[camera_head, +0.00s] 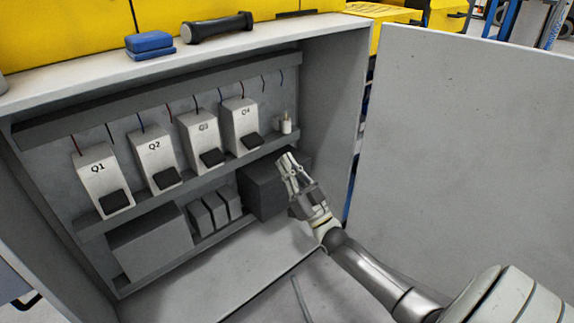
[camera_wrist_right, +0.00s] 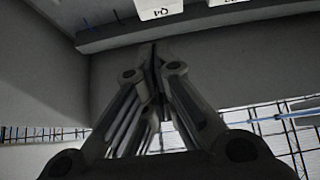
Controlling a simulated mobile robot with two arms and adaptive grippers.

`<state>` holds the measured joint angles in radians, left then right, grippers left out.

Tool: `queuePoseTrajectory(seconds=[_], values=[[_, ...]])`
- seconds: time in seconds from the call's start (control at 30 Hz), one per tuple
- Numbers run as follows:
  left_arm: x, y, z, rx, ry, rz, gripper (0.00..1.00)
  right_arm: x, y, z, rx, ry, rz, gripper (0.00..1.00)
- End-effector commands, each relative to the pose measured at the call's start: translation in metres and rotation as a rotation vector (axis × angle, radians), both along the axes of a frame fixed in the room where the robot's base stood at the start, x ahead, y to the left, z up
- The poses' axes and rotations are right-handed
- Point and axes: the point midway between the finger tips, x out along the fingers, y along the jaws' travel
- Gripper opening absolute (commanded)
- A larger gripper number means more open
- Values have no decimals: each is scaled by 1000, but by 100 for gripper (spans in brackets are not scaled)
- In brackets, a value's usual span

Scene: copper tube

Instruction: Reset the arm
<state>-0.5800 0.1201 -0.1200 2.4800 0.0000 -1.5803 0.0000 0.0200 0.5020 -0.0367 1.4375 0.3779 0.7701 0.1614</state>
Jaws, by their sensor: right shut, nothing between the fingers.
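My right gripper (camera_head: 286,160) reaches in from the lower right, in front of the open grey cabinet (camera_head: 335,100). Its fingertips are together and hold nothing. In the right wrist view, the closed fingertips (camera_wrist_right: 155,58) point at a grey surface, with the lower edge of a white labelled unit (camera_wrist_right: 158,8) above them. In the head view, the fingertips appear just below a small white cylinder (camera_head: 286,125) and in front of a dark box (camera_head: 262,190); I cannot tell how far apart they are. My left gripper is not in view.
White units Q1 (camera_head: 97,175), Q2 (camera_head: 152,150), Q3 (camera_head: 200,135) and Q4 (camera_head: 240,117) stand on the cabinet shelf. The open door (camera_head: 460,150) is on the right. A blue block (camera_head: 149,44) and a black-handled tool (camera_head: 217,27) lie on top.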

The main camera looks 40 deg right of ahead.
Motion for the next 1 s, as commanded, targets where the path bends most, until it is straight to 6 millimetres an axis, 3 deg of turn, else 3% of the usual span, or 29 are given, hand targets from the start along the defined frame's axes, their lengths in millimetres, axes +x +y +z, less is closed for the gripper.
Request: queuePoseTrajectory(seconds=[0.43, 0.57, 0.77, 1.0], values=[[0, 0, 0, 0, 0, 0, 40, 1, 1, -1, 0, 4, 1, 0], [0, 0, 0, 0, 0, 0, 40, 3, 13, -12, 0, 66, 9, 0], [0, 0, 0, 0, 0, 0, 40, 5, 62, -63, -20, 341, 39, 0], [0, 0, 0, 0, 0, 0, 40, -25, 121, -131, -76, 722, 62, 0]])
